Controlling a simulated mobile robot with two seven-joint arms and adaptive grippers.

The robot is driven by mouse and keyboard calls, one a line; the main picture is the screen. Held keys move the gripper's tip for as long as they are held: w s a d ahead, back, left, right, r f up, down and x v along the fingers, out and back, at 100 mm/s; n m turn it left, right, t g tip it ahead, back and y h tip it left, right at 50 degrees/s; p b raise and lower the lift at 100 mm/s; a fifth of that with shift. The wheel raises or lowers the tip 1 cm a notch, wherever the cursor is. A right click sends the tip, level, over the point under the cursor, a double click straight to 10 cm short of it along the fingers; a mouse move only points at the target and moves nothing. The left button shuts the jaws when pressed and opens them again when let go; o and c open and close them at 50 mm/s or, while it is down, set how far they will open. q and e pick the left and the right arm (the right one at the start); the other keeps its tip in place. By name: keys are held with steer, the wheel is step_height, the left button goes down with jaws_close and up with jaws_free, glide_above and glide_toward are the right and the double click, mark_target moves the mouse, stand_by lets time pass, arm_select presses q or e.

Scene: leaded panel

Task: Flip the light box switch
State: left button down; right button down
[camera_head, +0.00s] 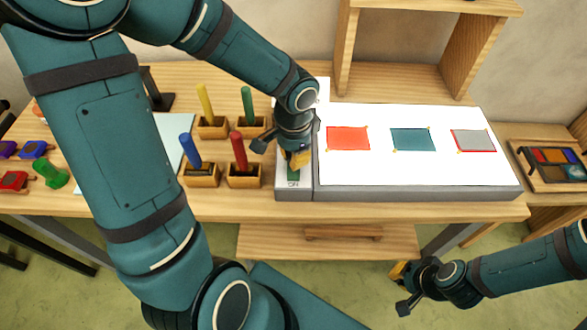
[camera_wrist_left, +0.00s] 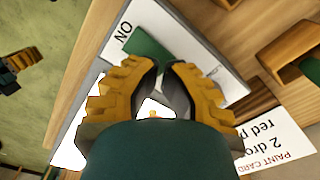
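The light box (camera_head: 480,178) stands on the table, its white top bright, with red, teal and grey glass pieces on it. Its switch strip runs along the left side. A green switch (camera_head: 293,174) with an ON label sits there; it also shows in the left wrist view (camera_wrist_left: 148,45), partly behind my fingertips.
Wooden blocks with yellow, green, blue and red handled tools, such as the red one (camera_head: 239,152), stand close left of my left gripper. A paint card (camera_wrist_left: 272,138) lies beside the strip. A wooden shelf (camera_head: 400,85) rises behind the box. A tray of coloured glass (camera_head: 550,165) is at the right.

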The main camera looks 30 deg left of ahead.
arm_select(q)
steer(key=shift+f+b, duration=0.85)
steer(key=shift+f, duration=0.15)
stand_by(0.4)
steer(key=shift+r, duration=0.1)
steer(key=shift+r+p, duration=3)
steer(key=shift+r, duration=0.45)
